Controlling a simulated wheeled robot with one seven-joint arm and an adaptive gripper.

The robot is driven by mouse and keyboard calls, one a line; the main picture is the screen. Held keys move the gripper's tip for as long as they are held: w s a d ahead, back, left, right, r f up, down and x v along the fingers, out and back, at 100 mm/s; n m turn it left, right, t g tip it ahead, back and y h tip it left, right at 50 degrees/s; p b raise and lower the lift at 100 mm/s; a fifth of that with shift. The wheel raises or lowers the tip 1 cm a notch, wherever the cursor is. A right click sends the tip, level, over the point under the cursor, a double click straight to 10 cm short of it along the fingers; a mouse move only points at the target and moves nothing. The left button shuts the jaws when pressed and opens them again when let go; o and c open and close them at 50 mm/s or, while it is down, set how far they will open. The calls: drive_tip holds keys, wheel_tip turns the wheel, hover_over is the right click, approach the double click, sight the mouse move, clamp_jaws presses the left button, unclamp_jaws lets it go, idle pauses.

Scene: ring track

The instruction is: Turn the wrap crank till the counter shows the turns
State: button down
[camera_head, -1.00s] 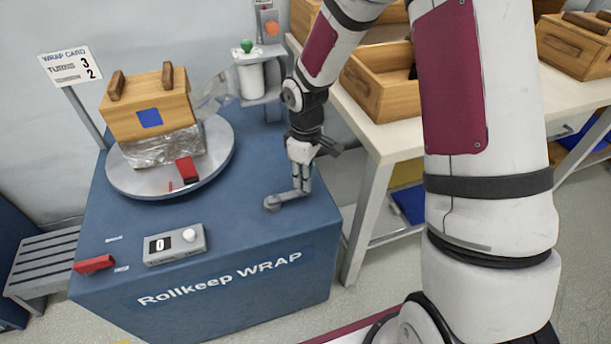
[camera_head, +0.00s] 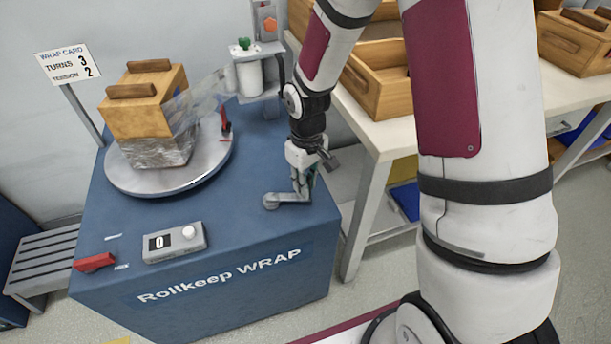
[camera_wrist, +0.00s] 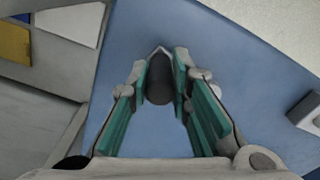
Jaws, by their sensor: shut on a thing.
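The wrap crank (camera_head: 280,200) is a grey arm on the right of the blue machine top. My gripper (camera_head: 304,192) points down and is shut on the crank's upright handle; in the wrist view the dark round handle (camera_wrist: 160,86) sits between the green finger pads. The counter (camera_head: 174,243) at the front of the top reads 0. The wrap card (camera_head: 68,65) reads turns 3, tension 2. A wooden crate (camera_head: 148,103) stands on the grey turntable (camera_head: 205,172), its lower part in clear film (camera_head: 160,150) that stretches to the roll.
A white film roll (camera_head: 248,76) with a green knob stands behind the turntable. A red lever (camera_head: 95,263) lies at the front left of the machine.

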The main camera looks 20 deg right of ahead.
drive_tip(key=shift+s+a+m, duration=0.25)
drive_tip(key=shift+s+m, duration=0.2)
drive_tip(key=shift+s, duration=0.1)
drive_tip(key=shift+s+a+m, duration=0.25)
drive_tip(key=shift+s+m, duration=0.2)
drive_tip(key=shift+s, duration=0.1)
drive_tip(key=m, duration=0.1)
drive_tip(key=s+a+m, duration=0.1)
drive_tip(key=shift+s+a+m, duration=0.2)
drive_tip(key=shift+s+m, duration=0.1)
drive_tip(key=shift+m, duration=0.1)
drive_tip(key=s+a+m+p, duration=0.1)
drive_tip(key=m, duration=0.1)
drive_tip(key=s+a+m+p, duration=0.1)
drive_tip(key=a+m, duration=0.1)
drive_tip(key=shift+m, duration=0.3)
drive_tip(key=a+m, duration=0.1)
drive_tip(key=a+m+p, duration=0.1)
drive_tip(key=shift+s+m, duration=0.25)
drive_tip(key=shift+m, duration=0.15)
drive_tip(key=shift+a+p, duration=0.55)
drive_tip(key=shift+a, duration=0.1)
drive_tip(key=c, duration=1.4)
unclamp_jaws()
drive_tip(key=shift+c, duration=0.2)
drive_tip(key=shift+w, duration=0.1)
